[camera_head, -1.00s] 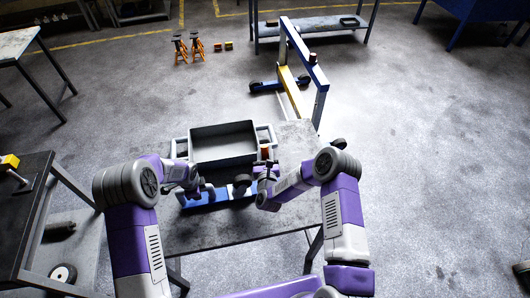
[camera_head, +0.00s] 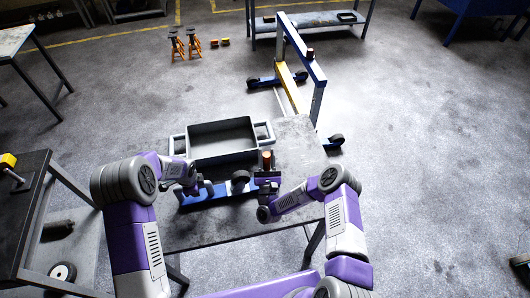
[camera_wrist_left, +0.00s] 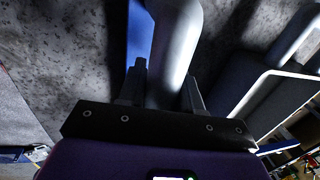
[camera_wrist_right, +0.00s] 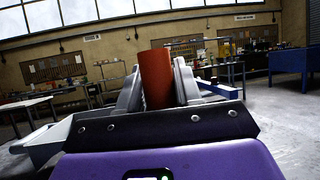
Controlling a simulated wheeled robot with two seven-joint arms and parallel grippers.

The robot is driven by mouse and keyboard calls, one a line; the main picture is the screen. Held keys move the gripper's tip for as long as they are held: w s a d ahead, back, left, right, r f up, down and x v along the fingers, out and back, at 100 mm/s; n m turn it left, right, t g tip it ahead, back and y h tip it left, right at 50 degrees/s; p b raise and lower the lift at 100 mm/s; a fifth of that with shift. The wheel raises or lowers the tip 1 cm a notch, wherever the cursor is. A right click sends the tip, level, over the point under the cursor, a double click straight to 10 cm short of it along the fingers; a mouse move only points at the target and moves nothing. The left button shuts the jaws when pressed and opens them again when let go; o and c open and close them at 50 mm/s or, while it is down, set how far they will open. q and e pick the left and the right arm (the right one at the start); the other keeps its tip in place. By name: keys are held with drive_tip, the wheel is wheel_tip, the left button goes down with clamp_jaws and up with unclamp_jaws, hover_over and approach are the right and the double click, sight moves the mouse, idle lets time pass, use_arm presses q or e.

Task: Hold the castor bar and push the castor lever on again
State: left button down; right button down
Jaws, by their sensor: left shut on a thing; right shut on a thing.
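The blue castor bar (camera_head: 222,189) lies on the near table, with a dark castor wheel (camera_head: 240,177) near its right part. My left gripper (camera_head: 199,188) is at the bar's left part. In the left wrist view its fingers (camera_wrist_left: 164,88) are shut on a grey rounded post beside the blue bar (camera_wrist_left: 140,38). My right gripper (camera_head: 267,173) is by the bar's right end. It is shut on an upright orange-red cylinder (camera_head: 267,157), which also shows between the fingers in the right wrist view (camera_wrist_right: 155,75). I cannot make out the castor lever.
A dark open tray (camera_head: 222,155) with grey handles stands just behind the bar. The grey table top (camera_head: 298,150) is clear to the right. A blue and yellow frame (camera_head: 290,85) on castors stands on the floor beyond. A dark bench (camera_head: 20,200) is at left.

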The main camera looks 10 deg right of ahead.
drive_tip(key=shift+s+m+t+h, duration=0.3)
drive_tip(key=shift+s+t+h, duration=0.3)
drive_tip(key=shift+s+t, duration=0.3)
drive_tip(key=shift+s, duration=0.15)
drive_tip(key=c, duration=1)
unclamp_jaws()
drive_tip(key=shift+o, duration=0.8)
drive_tip(key=shift+s+f, duration=0.1)
drive_tip(key=s+a, duration=0.2)
drive_tip(key=s, duration=1)
drive_tip(key=shift+s+a+f, duration=0.25)
drive_tip(key=shift+a+f, duration=0.05)
drive_tip(key=shift+f, duration=0.05)
